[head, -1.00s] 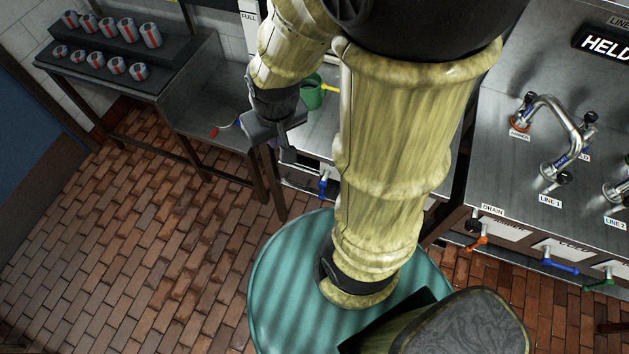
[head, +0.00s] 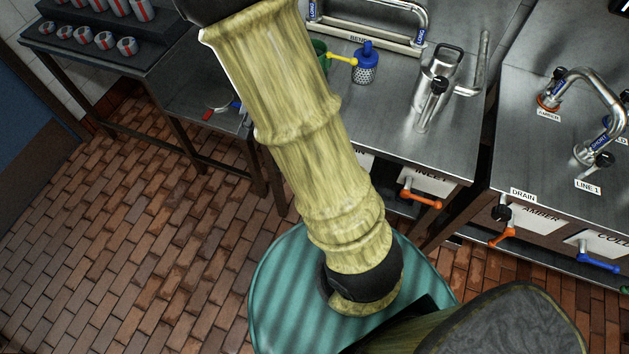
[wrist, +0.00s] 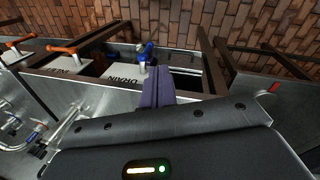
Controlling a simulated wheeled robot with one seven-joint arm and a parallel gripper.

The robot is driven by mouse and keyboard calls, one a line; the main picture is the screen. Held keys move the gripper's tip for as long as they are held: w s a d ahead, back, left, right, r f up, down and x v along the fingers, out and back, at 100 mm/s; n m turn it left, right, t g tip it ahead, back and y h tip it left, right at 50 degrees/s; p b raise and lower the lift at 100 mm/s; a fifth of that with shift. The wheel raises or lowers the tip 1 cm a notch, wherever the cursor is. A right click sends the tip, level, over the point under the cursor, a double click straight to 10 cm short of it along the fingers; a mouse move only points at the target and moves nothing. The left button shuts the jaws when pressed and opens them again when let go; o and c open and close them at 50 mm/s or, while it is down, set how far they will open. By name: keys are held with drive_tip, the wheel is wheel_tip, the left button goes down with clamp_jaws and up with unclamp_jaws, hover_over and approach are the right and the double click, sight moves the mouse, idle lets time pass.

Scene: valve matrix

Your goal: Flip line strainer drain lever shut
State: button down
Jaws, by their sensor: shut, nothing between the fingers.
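The drain lever has a blue handle (wrist: 147,50) and shows in the wrist view beyond the front edge of the bench, by a white plate marked DRAIN (wrist: 124,80). In the head view my arm hides it. My gripper (wrist: 153,68) shows in the wrist view as dark purple fingers, shut and empty. Its tips are just in front of the blue handle in the picture; I cannot tell whether they touch it. A metal strainer-like canister (head: 440,72) stands on the bench top in the head view.
An orange inlet lever (head: 421,199) sits on the same bench front; it also shows in the wrist view (wrist: 62,50). A red-handled tool (head: 209,113) lies left. Brick floor is clear at left.

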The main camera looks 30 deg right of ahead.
drive_tip(key=w+d+f+m+g+h+b, duration=0.1)
drive_tip(key=w+f+m+h+b, duration=0.1)
drive_tip(key=f+b, duration=0.4)
drive_tip(key=w+d+f+m+g+h+b, duration=0.1)
drive_tip(key=w+f+m+h+b, duration=0.2)
drive_tip(key=f+b, duration=0.4)
wheel_tip(320, 180, down, 4)
drive_tip(key=shift+w+d+f+m, duration=0.15)
drive_tip(key=shift+w+m, duration=0.65)
drive_tip(key=shift+w, duration=0.1)
drive_tip(key=shift+s+d, duration=0.1)
drive_tip(key=shift+d, duration=0.05)
drive_tip(key=s+d+f+b, duration=0.1)
drive_tip(key=s+d+f, duration=0.5)
drive_tip(key=d+f, duration=0.1)
drive_tip(key=shift+f+b, duration=0.4)
drive_tip(key=shift+f, duration=0.1)
